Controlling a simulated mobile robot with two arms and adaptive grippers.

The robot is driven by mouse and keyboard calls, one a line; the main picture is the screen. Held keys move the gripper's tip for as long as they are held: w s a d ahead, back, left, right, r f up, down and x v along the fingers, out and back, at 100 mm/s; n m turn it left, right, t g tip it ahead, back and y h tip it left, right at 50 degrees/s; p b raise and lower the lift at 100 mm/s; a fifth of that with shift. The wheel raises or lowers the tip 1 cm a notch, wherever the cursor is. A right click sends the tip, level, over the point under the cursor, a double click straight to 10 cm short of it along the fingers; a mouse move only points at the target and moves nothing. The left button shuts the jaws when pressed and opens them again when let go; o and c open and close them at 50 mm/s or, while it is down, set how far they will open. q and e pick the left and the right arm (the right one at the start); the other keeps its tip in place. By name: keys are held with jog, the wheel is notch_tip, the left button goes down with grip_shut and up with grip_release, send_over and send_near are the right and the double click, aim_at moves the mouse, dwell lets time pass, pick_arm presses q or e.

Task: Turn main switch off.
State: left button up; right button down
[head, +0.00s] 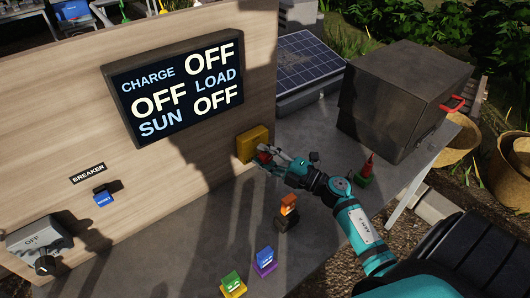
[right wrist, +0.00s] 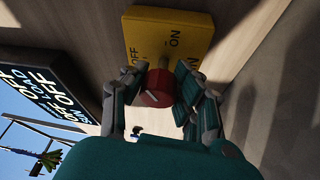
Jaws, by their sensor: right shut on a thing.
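The main switch is a yellow box (head: 250,146) on the wooden panel, with a red knob (head: 264,156) on its front. In the right wrist view the yellow box (right wrist: 160,32) carries the words OFF and ON, and the red knob (right wrist: 157,88) sits between my fingers. My right gripper (right wrist: 158,92) is shut on the red knob, with a finger on each side of it. A pale mark shows on the knob, but I cannot tell which word it points to. My left gripper is not in view.
A dark display (head: 180,88) reads CHARGE, LOAD and SUN with OFF three times. A grey box (head: 38,247) with a black knob marked OFF is at lower left. Small coloured blocks (head: 265,262) stand on the grey table. A dark cabinet (head: 395,95) is at the right.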

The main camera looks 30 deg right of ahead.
jog(key=n+g+p, duration=0.1)
jog(key=n+p, duration=0.1)
jog(key=n, duration=0.1)
jog(key=shift+n, duration=0.4)
jog(key=shift+r+n+g+h+p, duration=0.15)
jog(key=shift+n+g+h+p, duration=0.45)
jog(key=shift+n+p, duration=0.45)
jog(key=n+p, duration=0.2)
jog(key=shift+n+g+h+p, duration=0.3)
jog(key=shift+n+h, duration=0.05)
jog(key=shift+h, duration=0.05)
jog(key=shift+f+n+h+p, duration=0.2)
jog(key=shift+n+h+p, duration=0.2)
jog(key=shift+n+p, duration=0.4)
jog(key=c, duration=0.9)
grip_release()
jog(key=shift+c, duration=0.2)
